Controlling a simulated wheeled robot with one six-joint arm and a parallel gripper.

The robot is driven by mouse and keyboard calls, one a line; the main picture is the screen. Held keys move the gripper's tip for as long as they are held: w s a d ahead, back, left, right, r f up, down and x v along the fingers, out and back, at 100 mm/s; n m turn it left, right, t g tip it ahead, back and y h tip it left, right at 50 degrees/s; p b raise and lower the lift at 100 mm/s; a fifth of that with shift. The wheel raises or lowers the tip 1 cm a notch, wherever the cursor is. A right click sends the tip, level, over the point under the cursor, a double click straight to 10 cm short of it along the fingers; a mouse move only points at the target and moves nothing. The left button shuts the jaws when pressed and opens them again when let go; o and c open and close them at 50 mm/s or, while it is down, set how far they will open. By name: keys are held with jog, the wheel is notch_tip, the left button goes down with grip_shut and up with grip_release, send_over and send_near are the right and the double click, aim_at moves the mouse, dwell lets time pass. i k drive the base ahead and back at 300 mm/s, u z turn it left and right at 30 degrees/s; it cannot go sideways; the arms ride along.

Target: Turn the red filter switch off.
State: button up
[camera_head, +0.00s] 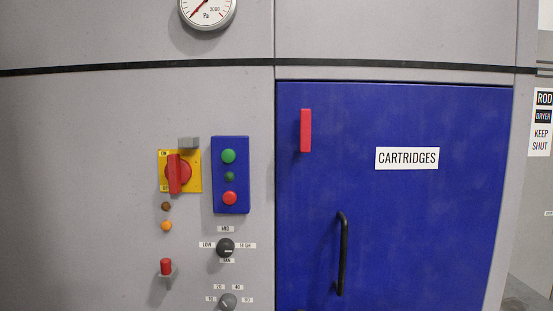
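A red rotary switch (178,172) sits on a yellow plate (195,183) on the grey cabinet front, left of centre. Its red bar handle stands upright, close to vertical. Small lettering shows at the plate's upper left, perhaps ON, and the lettering at the lower left is too small to read. I see no legible filter label. A smaller red-capped lever (165,266) stands upright on a grey base lower down, so the name alone does not tell which is the filter switch. My gripper is not in view.
A grey block (188,142) juts out just above the yellow plate. A blue button box (231,199) stands close on its right. Lamps (166,226) and knobs (226,248) sit below. The blue CARTRIDGES door (400,220) is shut, with a red latch (306,130) and black handle (342,253).

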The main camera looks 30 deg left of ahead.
aim_at(177, 171)
jog(key=z, duration=0.35)
jog(key=i, duration=0.65)
jog(key=u, duration=1.55)
